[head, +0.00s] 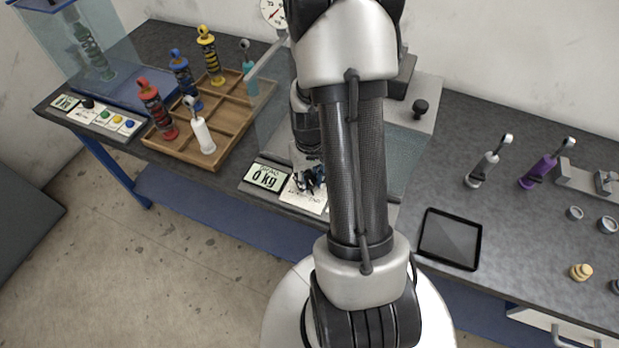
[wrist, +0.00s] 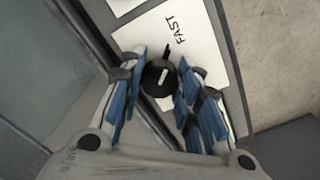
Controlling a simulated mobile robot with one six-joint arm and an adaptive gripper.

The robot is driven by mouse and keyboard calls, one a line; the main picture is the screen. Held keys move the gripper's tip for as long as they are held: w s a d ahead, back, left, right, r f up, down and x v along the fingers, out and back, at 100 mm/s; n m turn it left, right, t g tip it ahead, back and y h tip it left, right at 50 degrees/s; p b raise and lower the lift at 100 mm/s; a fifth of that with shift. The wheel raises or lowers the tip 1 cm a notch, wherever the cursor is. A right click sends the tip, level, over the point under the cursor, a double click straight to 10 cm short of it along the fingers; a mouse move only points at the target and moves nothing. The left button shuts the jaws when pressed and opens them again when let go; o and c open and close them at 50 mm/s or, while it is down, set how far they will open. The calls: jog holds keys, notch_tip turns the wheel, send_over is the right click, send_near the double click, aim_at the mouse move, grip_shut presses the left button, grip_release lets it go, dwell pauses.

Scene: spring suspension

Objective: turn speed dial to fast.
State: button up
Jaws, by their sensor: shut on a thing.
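The speed dial (wrist: 158,80) is a small black round knob with a white pointer mark, seen in the wrist view between my fingers. It sits on a white label plate (wrist: 212,68) that carries the word FAST above and right of the knob. The white mark slants and does not point straight at the word. My gripper (wrist: 160,92) has its blue-padded fingers on both sides of the knob, shut on it. In the head view my gripper (head: 311,180) is over the white plate (head: 305,198) at the bench's front edge, and the dial is hidden there.
A wooden tray (head: 226,128) with several shock absorbers stands further left. Clear guard panels (head: 270,110) stand close behind my gripper.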

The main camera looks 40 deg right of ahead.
jog(key=shift+n, duration=0.3)
jog(key=o, duration=1.1)
jog(key=shift+c, duration=0.2)
jog(key=shift+r, duration=0.1)
notch_tip(320, 180, up, 12)
jog(key=shift+a, duration=0.1)
dwell(0.3)
